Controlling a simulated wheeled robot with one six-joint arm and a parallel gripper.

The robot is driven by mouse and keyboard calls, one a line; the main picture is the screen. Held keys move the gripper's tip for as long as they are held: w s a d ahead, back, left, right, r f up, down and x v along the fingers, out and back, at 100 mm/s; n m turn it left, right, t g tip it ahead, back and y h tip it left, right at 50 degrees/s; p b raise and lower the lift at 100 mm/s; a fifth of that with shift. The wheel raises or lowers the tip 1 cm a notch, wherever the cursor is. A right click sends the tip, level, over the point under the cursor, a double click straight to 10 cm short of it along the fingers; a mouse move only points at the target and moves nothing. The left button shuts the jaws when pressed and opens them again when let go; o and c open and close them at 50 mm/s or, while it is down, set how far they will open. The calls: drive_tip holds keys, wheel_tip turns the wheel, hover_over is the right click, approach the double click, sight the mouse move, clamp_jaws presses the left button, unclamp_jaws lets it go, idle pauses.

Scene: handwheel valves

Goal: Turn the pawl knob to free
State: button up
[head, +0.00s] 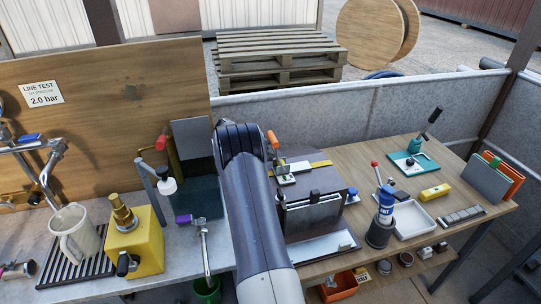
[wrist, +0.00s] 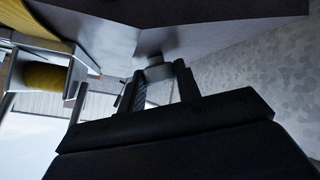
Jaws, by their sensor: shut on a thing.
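In the wrist view my gripper (wrist: 160,78) has its two dark fingers on either side of a small grey knob (wrist: 158,72). The fingers are shut on this knob, which I take to be the pawl knob. In the head view my arm link hides the gripper and the knob.
In the wrist view a yellow drum (wrist: 47,77) sits in a pale frame close by on the left. In the head view a yellow block with a brass fitting (head: 134,240) and a mug (head: 75,235) stand left of my arm.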

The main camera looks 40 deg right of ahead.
drive_tip(key=shift+w+f+m+g+b, duration=0.15)
drive_tip(key=shift+f+m+g+b, duration=0.3)
drive_tip(key=shift+b, duration=0.6)
drive_tip(key=shift+r+m+g+b, duration=0.4)
drive_tip(key=shift+m+g+b, duration=0.15)
drive_tip(key=shift+m, duration=0.1)
drive_tip(key=o, duration=1)
drive_tip(key=shift+r, duration=0.1)
wheel_tip(320, 180, up, 10)
drive_tip(key=shift+f+b, duration=0.1)
drive_tip(key=shift+b, duration=0.4)
